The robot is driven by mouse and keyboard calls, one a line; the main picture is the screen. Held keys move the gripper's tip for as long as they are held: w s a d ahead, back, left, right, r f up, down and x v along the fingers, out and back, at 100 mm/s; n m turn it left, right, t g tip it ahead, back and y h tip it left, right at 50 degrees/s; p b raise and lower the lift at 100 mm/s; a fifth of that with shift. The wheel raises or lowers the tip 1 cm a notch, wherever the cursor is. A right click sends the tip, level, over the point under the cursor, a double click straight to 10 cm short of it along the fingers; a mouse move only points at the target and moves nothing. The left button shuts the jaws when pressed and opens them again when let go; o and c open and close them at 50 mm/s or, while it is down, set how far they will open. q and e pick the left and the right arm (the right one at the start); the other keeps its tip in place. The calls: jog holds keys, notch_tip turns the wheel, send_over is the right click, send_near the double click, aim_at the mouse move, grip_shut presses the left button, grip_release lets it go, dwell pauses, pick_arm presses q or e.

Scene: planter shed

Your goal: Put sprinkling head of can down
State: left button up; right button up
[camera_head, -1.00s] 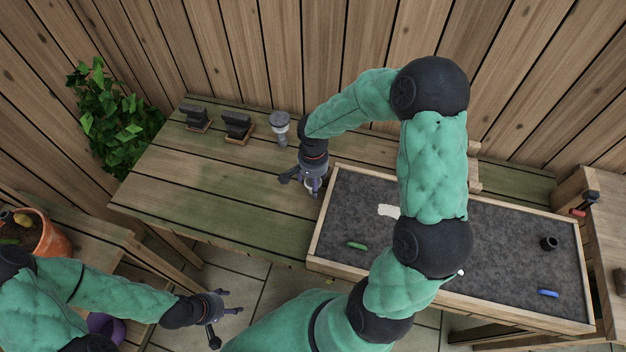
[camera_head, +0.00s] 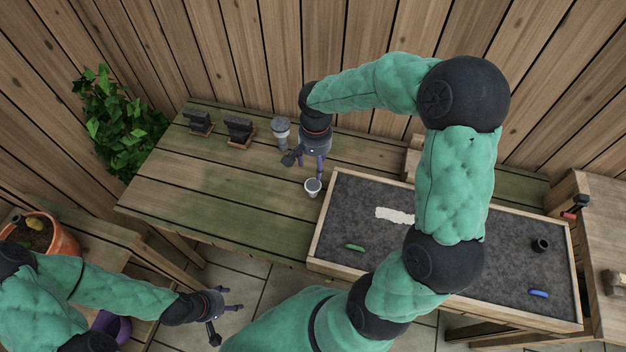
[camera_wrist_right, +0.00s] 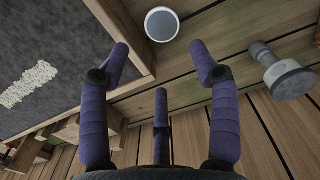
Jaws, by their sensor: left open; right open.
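A small round white-rimmed piece with a grey face (camera_head: 313,187) stands on the wooden table, beside the soil tray's left edge; it also shows in the right wrist view (camera_wrist_right: 161,25). A grey piece with a wide round top and narrower stem (camera_head: 281,130) stands farther back, also in the right wrist view (camera_wrist_right: 290,80). I cannot tell for certain which is the sprinkling head. My right gripper (camera_head: 304,169) is open and empty, apart from the white-rimmed piece, just behind it in the head view. My left gripper (camera_head: 228,314) is open and empty in front of the table.
A wood-framed soil tray (camera_head: 318,230) holds a green piece (camera_head: 355,248), a blue piece (camera_head: 538,293), a black pot (camera_head: 540,245) and a pale patch. Two dark blocks (camera_head: 239,130) (camera_head: 199,120) stand at the back left. The table's left middle is clear.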

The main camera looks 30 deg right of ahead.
aim_at(314, 185)
jog(key=f+n+y+b, duration=0.1)
jog(key=f+n+b, duration=0.1)
jog(key=n, duration=0.6)
jog(key=d+f+n+y+b, duration=0.1)
jog(key=f+n+b, duration=0.1)
jog(key=n, duration=0.7)
jog(key=f+n+y+b, duration=0.2)
jog(key=f+n, duration=0.1)
jog(key=n, duration=0.6)
jog(key=shift+w+d+f+t, duration=0.15)
jog(key=shift+d+f+t, duration=0.05)
jog(key=shift+f+t, duration=0.15)
jog(key=shift+b+x, duration=1.45)
jog(key=shift+x, duration=1.15)
jog(key=shift+d, duration=0.1)
jog(key=c, duration=0.8)
notch_tip(314, 185, up, 10)
jog(key=p, duration=0.4)
